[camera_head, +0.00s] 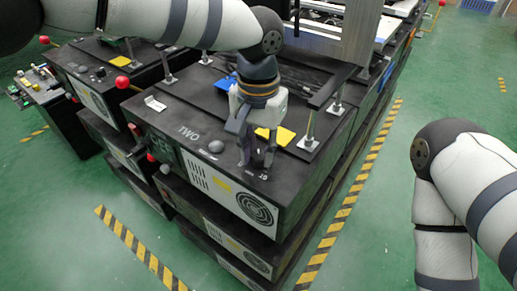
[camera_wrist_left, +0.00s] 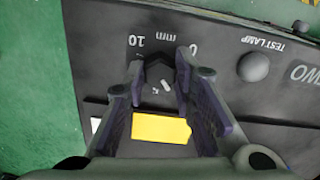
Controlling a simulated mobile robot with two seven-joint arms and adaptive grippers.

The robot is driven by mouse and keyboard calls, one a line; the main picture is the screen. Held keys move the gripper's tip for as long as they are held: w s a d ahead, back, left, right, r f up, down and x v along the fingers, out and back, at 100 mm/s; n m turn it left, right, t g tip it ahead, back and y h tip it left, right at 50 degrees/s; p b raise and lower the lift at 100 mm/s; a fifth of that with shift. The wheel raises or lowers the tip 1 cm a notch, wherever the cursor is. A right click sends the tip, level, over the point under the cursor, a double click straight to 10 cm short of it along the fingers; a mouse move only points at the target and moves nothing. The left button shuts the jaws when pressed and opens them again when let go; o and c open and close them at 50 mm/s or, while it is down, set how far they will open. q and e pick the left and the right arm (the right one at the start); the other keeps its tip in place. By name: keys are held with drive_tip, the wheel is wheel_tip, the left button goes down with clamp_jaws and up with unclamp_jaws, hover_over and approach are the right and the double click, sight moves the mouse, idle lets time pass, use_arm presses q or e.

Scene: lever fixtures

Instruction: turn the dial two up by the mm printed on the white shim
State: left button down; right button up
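The unit marked TWO (camera_head: 189,132) is a black box with a light front panel. My left gripper (camera_head: 257,160) points down at its top near the front right corner. In the left wrist view my left gripper (camera_wrist_left: 160,68) has its two fingers apart, one on each side of a small black dial (camera_wrist_left: 158,72) with a white mark. I cannot tell whether they touch it. The scale reads 0 mm, 10 and a partly hidden figure, upside down. A small white piece (camera_head: 155,103) lies on the unit's far left; I cannot read print on it. My right gripper is out of view.
A yellow plate (camera_head: 276,136) lies behind the gripper; it also shows in the left wrist view (camera_wrist_left: 160,128). A round grey test lamp (camera_head: 216,147) is left of the gripper. Upright metal posts and red-knobbed levers (camera_head: 122,82) stand around.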

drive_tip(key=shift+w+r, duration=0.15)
use_arm(q)
drive_tip(key=shift+r+m+p, duration=0.2)
drive_tip(key=shift+m+p, duration=0.3)
drive_tip(key=shift+m, duration=0.4)
drive_tip(key=shift+f+m, duration=0.1)
drive_tip(key=shift+m, duration=0.8)
drive_tip(key=m, duration=0.3)
drive_tip(key=shift+f+m, duration=0.15)
drive_tip(key=shift+m, duration=0.15)
drive_tip(key=shift+a+m, duration=0.1)
drive_tip(key=shift+m, duration=2.1)
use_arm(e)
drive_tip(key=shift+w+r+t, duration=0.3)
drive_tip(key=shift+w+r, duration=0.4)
use_arm(q)
drive_tip(key=c, duration=1.3)
unclamp_jaws()
drive_tip(key=shift+c, duration=0.2)
